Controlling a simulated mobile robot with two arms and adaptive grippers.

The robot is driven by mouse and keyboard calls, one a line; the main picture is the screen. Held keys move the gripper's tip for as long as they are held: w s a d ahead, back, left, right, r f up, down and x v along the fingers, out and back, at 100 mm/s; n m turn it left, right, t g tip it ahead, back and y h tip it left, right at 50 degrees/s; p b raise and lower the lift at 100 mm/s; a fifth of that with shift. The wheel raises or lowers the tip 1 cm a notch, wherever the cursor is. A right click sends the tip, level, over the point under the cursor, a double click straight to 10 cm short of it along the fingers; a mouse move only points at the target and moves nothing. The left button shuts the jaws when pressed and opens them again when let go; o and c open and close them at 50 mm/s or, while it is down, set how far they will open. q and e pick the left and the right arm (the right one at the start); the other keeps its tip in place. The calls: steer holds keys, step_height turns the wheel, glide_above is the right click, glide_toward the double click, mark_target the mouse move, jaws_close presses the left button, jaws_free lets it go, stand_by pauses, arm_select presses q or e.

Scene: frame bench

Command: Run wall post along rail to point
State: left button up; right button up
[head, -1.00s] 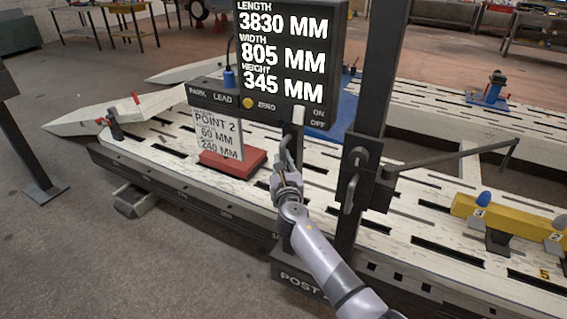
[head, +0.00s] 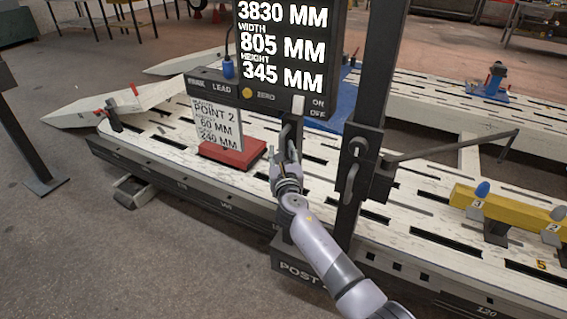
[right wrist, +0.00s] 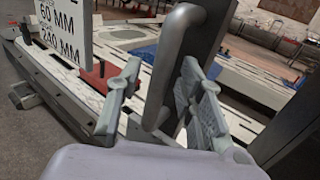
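The wall post (head: 388,70) is a dark upright column with a display reading 3830, 805 and 345 MM. Its base, marked POST (head: 300,276), sits at the rail (head: 215,199) along the bench's front side. A grey bar handle (right wrist: 172,62) stands on the post's near side. My right gripper (head: 283,150) is at this handle. In the right wrist view its fingers (right wrist: 160,68) are spread, one on each side of the handle; I see no clear grip. The POINT 2 card (head: 214,124), reading 60 MM and 240 MM, stands left of the post. My left gripper is out of view.
A pointer arm (head: 455,146) reaches right from the post. Clear floor shows at the left.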

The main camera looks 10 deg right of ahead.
steer(key=s, duration=1.1)
steer(key=shift+s, duration=0.35)
steer(key=s+d+f+m+g, duration=0.2)
steer(key=f+m, duration=0.1)
steer(key=f, duration=0.7)
steer(key=s+d+f+m+g, duration=0.1)
steer(key=s+f+m+g, duration=0.15)
steer(key=f, duration=0.75)
steer(key=s+d+f+m+g+p, duration=0.1)
steer(key=s+d+f+m+g, duration=0.2)
steer(key=s+f+m, duration=0.5)
steer(key=s+d+f+m+g, duration=0.2)
steer(key=s+f, duration=0.4)
steer(key=f, duration=0.6)
steer(key=s+d+f+m+g, duration=0.2)
steer(key=s+f+m, duration=0.3)
steer(key=s, duration=0.7)
steer(key=s+d+f+m+g, duration=0.3)
steer(key=s+f+m, duration=0.2)
steer(key=s, duration=0.8)
steer(key=s+d+f+m+g+p, duration=0.1)
steer(key=s+f+m, duration=0.5)
steer(key=s, duration=0.7)
steer(key=shift+s+d+m+g, duration=0.2)
steer(key=shift+d+m+g, duration=0.55)
steer(key=shift+d+m, duration=0.25)
